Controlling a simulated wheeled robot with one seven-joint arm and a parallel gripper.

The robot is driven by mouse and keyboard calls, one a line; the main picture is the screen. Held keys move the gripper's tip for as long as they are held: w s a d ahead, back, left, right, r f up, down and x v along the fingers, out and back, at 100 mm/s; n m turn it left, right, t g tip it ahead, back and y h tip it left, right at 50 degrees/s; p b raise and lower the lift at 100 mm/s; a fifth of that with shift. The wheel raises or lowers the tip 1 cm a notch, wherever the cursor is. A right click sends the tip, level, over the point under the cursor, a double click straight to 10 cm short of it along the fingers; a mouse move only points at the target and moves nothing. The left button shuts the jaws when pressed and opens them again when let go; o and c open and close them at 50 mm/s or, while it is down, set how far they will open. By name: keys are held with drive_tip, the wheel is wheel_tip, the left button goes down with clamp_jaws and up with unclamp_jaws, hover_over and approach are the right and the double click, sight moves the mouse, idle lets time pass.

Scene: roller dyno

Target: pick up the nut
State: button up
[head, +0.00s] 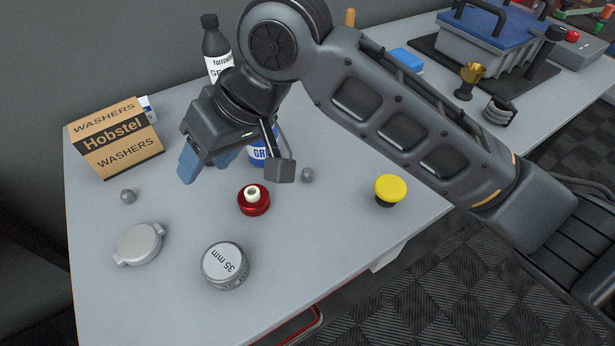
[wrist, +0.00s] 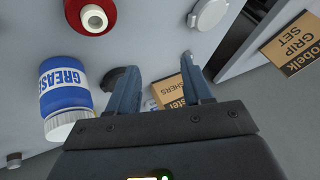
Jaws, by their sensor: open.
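Two small grey nut-like pieces lie on the grey table in the head view. One grey piece (head: 128,196) is at the left, between the washers box and a silver cap. The other grey piece (head: 307,175) is right of the grease jar. I cannot tell for sure which is the nut. My gripper (head: 207,163) is above the table, right of the left piece and apart from it. In the wrist view my gripper (wrist: 161,65) is open, with nothing held between its blue fingers.
A washers box (head: 115,138), a dark bottle (head: 212,45) and a blue grease jar (wrist: 65,90) stand near my gripper. A red part with a white centre (head: 253,203), a silver cap (head: 139,244), a 35 mm tin (head: 227,266) and a yellow knob (head: 391,187) stand nearer the front.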

sight(306, 171)
drive_tip(key=w+d+h, duration=0.2)
drive_tip(key=d, duration=0.2)
drive_tip(key=w+d+h+b, duration=0.1)
drive_tip(key=d+h, duration=0.1)
drive_tip(key=d, duration=0.2)
drive_tip(key=w+d+h, duration=0.2)
drive_tip(key=d, duration=0.2)
drive_tip(key=shift+w+d+r+h, duration=0.15)
drive_tip(key=shift+w+d+h, duration=0.05)
drive_tip(key=shift+w+h, duration=0.1)
drive_tip(key=shift+d, duration=0.15)
drive_tip(key=shift+f, duration=0.55)
wheel_tip(306, 171, down, 7)
drive_tip(key=shift+w+d+r, duration=0.1)
drive_tip(key=shift+d+r, duration=0.05)
drive_tip(key=shift+r, duration=0.05)
clamp_jaws()
